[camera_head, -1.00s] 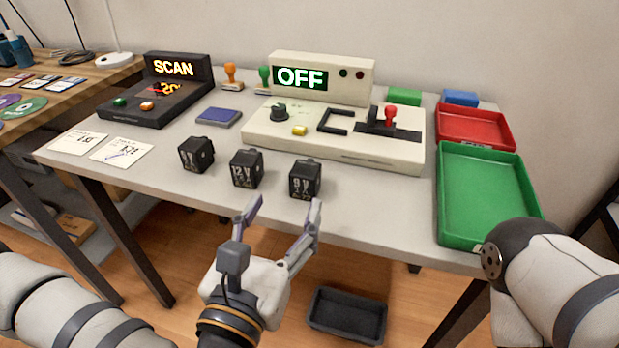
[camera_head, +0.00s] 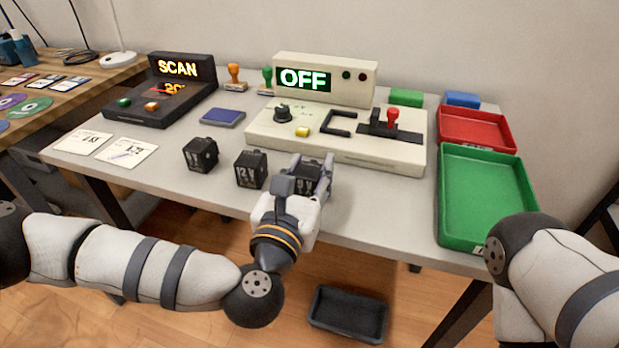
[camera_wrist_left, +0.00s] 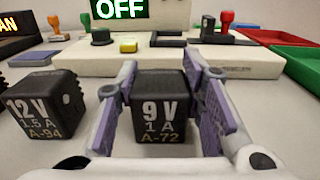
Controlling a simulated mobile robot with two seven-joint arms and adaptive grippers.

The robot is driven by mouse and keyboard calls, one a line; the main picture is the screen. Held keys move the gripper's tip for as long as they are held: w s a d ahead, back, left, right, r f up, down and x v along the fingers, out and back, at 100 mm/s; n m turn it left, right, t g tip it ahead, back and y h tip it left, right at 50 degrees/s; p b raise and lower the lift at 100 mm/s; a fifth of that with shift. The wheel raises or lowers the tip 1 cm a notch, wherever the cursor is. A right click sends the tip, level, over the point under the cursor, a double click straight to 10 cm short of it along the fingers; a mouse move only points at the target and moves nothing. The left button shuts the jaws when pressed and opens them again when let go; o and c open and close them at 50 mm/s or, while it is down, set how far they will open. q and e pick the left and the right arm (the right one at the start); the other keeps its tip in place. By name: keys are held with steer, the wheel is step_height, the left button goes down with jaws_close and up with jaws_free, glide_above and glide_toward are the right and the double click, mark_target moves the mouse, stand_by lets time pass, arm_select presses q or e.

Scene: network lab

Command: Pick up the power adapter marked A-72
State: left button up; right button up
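The power adapter marked A-72 is a black cube reading 9 V, 1 A. It stands on the table between the fingers of my left gripper (camera_head: 312,178), and in the head view only part of the adapter (camera_head: 308,171) shows. In the left wrist view the adapter (camera_wrist_left: 160,110) faces me, with the purple-padded fingers of the left gripper (camera_wrist_left: 162,100) on either side. The fingers are apart, and I see no clear grip on it. My right gripper is out of view.
A 12 V adapter marked A-94 (camera_head: 250,170) stands just left, with another black adapter (camera_head: 201,154) beyond it. Behind is the cream console (camera_head: 350,150) showing OFF. A green tray (camera_head: 485,195) and a red tray (camera_head: 475,128) lie right.

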arm_select(q)
steer(key=c, duration=0.4)
